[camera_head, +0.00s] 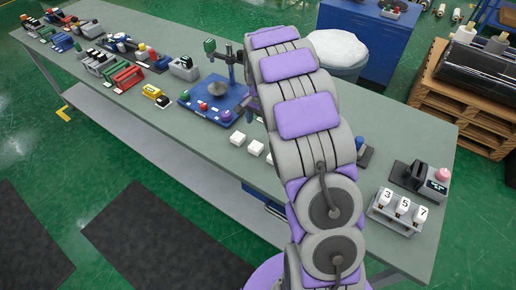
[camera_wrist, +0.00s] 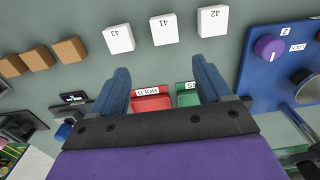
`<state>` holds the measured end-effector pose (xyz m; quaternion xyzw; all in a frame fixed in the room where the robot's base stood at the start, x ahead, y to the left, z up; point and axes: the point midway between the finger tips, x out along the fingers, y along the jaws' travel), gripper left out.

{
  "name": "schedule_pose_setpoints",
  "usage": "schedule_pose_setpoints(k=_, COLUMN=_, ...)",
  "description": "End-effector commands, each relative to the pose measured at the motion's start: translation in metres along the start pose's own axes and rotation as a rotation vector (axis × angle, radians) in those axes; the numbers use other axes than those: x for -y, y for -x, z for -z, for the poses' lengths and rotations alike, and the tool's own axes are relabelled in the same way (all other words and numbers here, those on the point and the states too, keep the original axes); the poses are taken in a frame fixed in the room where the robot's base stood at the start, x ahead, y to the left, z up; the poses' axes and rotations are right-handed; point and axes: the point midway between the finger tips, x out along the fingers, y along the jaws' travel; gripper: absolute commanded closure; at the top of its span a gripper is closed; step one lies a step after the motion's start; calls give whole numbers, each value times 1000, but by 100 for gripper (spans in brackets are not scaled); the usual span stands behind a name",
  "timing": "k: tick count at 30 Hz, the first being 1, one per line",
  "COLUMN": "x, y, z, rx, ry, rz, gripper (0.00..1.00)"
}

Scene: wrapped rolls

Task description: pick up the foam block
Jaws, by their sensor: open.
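White blocks marked 43 (camera_wrist: 118,38), 41 (camera_wrist: 164,30) and 42 (camera_wrist: 212,21) lie in a row on the bench in the wrist view. Brown-orange blocks (camera_wrist: 70,50) stand in another row to their left. I cannot tell which block is foam. My gripper (camera_wrist: 160,80) is open in the wrist view, with its two blue fingers apart and nothing held between them. The white blocks lie beyond the fingertips. In the head view the white blocks (camera_head: 255,147) lie left of my arm, and my gripper is hidden.
A red tray marked HOLD (camera_wrist: 152,103) and a green tray (camera_wrist: 189,99) lie below the fingers. A blue panel with a purple knob (camera_wrist: 269,48) is at right. The bench (camera_head: 190,140) has equipment along its back, and a numbered rack (camera_head: 396,222) at its right end.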

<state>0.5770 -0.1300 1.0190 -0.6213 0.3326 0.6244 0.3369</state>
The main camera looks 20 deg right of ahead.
Motion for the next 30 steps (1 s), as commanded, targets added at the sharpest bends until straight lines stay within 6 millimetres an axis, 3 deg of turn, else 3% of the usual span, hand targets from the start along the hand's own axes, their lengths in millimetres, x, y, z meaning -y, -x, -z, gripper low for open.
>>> schedule_pose_setpoints(k=9, x=-1, y=-62, z=1, rx=6, ry=0, rz=0, gripper=22)
schedule_pose_setpoints(k=17, x=-1, y=-78, z=3, rx=6, ry=1, rz=3, gripper=22)
schedule_pose_setpoints(k=25, x=7, y=-115, z=-5, rx=1, ry=1, rz=-1, gripper=22)
schedule_pose_setpoints(k=30, x=6, y=-120, z=-4, rx=2, ry=1, rz=1, gripper=22)
